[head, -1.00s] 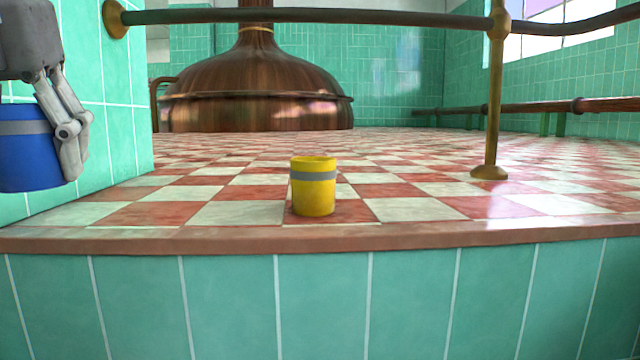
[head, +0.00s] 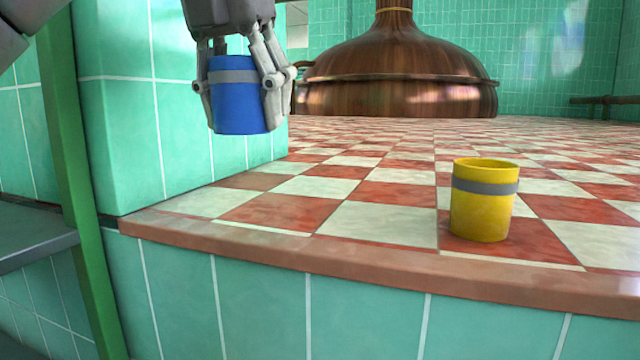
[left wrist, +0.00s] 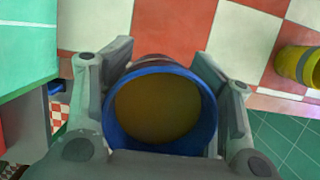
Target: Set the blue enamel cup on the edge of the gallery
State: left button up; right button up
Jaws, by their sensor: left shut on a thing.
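The blue enamel cup (head: 240,110) with a grey band hangs upright in my left gripper (head: 238,84), which is shut around its sides. The cup is in the air in front of the green tiled wall corner, above and apart from the gallery's edge (head: 370,268). In the left wrist view I look down into the cup (left wrist: 160,108), its blue rim between both fingers and its inside yellow-brown. The gallery floor is red and white checkered tile with a reddish stone lip. My right gripper is not in view.
A yellow cup (head: 482,205) with a grey band stands on the gallery near the lip, at the right. A big copper kettle (head: 395,75) stands at the back. A green post (head: 75,170) and grey shelf (head: 30,232) are at left. Tiles left of the yellow cup are clear.

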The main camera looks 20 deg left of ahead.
aim_at(318, 208)
pick_arm(q)
jog(key=w+d+f, duration=0.1)
jog(key=f, duration=0.1)
jog(key=w+d+f, duration=0.4)
jog(key=shift+w+d+f, duration=0.1)
jog(key=shift+f, duration=0.05)
jog(key=shift+w+d+f, duration=0.1)
jog(key=shift+w+f, duration=0.1)
jog(key=shift+w+d+f, duration=0.25)
jog(key=shift+d+f, duration=0.1)
jog(key=shift+f, duration=0.1)
jog(key=shift+s+f, duration=0.15)
jog(key=shift+f, duration=0.8)
jog(key=shift+a+f, duration=0.15)
jog(key=shift+f, duration=0.35)
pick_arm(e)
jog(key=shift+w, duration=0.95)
pick_arm(q)
jog(key=shift+f, duration=0.1)
